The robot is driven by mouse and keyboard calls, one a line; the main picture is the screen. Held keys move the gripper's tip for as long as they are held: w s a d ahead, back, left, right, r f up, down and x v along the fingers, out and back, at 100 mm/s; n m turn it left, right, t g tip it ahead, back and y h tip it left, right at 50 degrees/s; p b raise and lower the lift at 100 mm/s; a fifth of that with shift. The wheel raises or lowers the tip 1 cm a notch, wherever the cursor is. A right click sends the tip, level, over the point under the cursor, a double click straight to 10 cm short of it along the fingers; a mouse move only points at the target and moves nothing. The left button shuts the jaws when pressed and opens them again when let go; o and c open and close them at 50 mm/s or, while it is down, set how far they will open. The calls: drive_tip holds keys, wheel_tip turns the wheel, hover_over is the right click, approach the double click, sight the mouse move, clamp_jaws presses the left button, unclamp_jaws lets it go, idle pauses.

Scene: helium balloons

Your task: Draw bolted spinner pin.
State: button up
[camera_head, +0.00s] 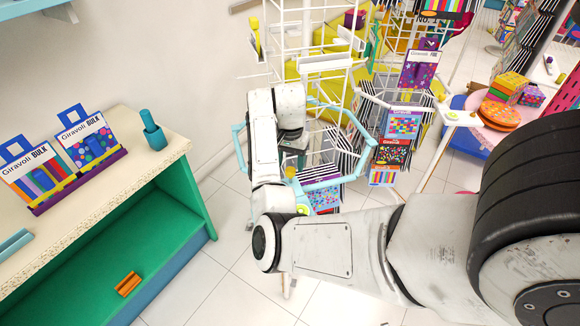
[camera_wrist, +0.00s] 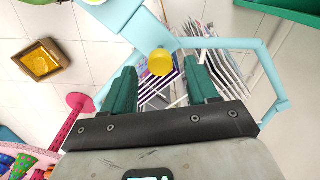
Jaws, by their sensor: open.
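A round yellow knob (camera_wrist: 160,62), which looks like the pin's head, sits at a light-blue frame (camera_wrist: 228,44) in the wrist view. It also shows in the head view (camera_head: 290,172), just below my wrist. My gripper (camera_wrist: 162,74) has its two teal fingers spread, one on each side of the knob in the picture. I see a gap on both sides, and I cannot tell how far the fingers are above it. The spinner (camera_head: 320,22) is a white wire rack with light-blue hoops. The pin's shaft is hidden.
A green shelf unit (camera_head: 180,187) with a speckled top stands at the left, holding Giravoli Bulk boxes (camera_head: 85,138). Several display racks with colourful packets (camera_head: 402,124) stand right of the spinner. A pink round table (camera_head: 492,118) is farther right. White tiled floor lies between.

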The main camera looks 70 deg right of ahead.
wheel_tip(320, 180, up, 8)
drive_tip(key=p, duration=0.1)
drive_tip(key=shift+r, duration=0.2)
idle(0.5)
drive_tip(key=n+h, duration=0.3)
drive_tip(key=n, duration=0.2)
approach(291, 171)
wheel_tip(291, 171, down, 2)
drive_tip(key=s+a, duration=0.2)
drive_tip(key=a+f+n, duration=0.1)
drive_tip(key=a, duration=0.1)
drive_tip(key=s+a+f+n, duration=0.1)
drive_tip(key=a+n, duration=0.1)
drive_tip(key=a, duration=0.1)
drive_tip(key=a+f+n, duration=0.1)
drive_tip(key=a+f, duration=0.1)
drive_tip(key=a, duration=0.1)
drive_tip(key=shift+s+f+n, duration=0.1)
drive_tip(key=shift+s+n, duration=0.05)
drive_tip(key=shift+n, duration=0.25)
drive_tip(key=s+a+f+n+y, duration=0.1)
drive_tip(key=s+a+f+n, duration=0.1)
drive_tip(key=a, duration=0.7)
drive_tip(key=s+a+f+n+t+y, duration=0.1)
drive_tip(key=s+a+f+n, duration=0.1)
drive_tip(key=s+a+n, duration=0.3)
drive_tip(key=s+a, duration=0.1)
drive_tip(key=a, duration=0.3)
drive_tip(key=shift+s+a+f+y, duration=0.15)
drive_tip(key=shift+a+f+y, duration=0.25)
